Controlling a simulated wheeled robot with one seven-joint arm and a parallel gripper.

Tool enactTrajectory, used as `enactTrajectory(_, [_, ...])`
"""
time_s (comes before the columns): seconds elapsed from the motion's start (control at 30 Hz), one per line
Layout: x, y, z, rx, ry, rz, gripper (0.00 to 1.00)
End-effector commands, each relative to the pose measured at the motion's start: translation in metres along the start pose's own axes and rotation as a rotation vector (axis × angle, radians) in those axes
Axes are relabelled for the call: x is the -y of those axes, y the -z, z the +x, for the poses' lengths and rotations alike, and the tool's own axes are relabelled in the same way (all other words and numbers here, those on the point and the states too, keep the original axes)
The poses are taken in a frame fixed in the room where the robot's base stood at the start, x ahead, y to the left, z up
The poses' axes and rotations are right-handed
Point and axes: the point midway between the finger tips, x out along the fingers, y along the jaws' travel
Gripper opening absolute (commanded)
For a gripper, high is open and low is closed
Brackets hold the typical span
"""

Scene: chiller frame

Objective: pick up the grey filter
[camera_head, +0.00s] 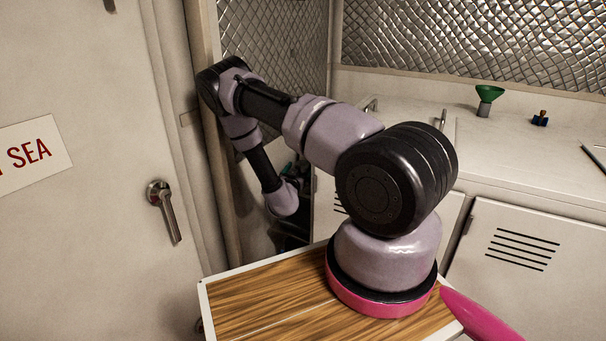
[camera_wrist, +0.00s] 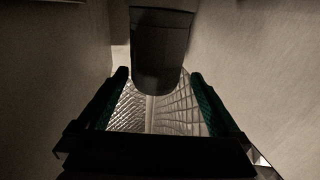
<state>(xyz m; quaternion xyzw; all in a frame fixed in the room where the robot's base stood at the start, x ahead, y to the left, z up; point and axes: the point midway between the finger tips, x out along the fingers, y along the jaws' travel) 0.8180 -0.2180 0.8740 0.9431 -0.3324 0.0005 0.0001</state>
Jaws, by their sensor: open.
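A dark grey, round-ended body (camera_wrist: 160,50), which looks like the grey filter, shows at the top middle of the wrist view. My gripper (camera_wrist: 160,74) is open, with its two green-lined fingers set wide. The body's rounded lower end lies between the fingertips in the picture, with a gap on each side. I see no contact, and I cannot tell the depth between them. In the head view my arm reaches into the dim corner past the door frame. My gripper is mostly hidden there behind the arm, and the filter cannot be made out.
A pale door with a lever handle (camera_head: 166,208) stands at the left. White cabinets with a vented door (camera_head: 520,250) run along the right. A green funnel (camera_head: 488,98) and a small blue-and-brass part (camera_head: 540,118) stand on the counter. Quilted metal panels (camera_head: 470,38) line the wall.

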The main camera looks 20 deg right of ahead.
Motion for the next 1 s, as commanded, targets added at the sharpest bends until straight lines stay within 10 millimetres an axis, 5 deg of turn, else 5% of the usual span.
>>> enactTrajectory(0.4, [-0.005,-0.001,0.049,0.000,-0.001,0.003,1.00])
enactTrajectory(0.7, [-0.005,-0.001,0.054,0.001,0.001,0.000,1.00])
enactTrajectory(0.97, [-0.005,-0.001,0.054,0.001,0.001,0.000,0.01])
enactTrajectory(1.0, [-0.005,0.000,0.054,0.000,0.001,0.000,0.00])
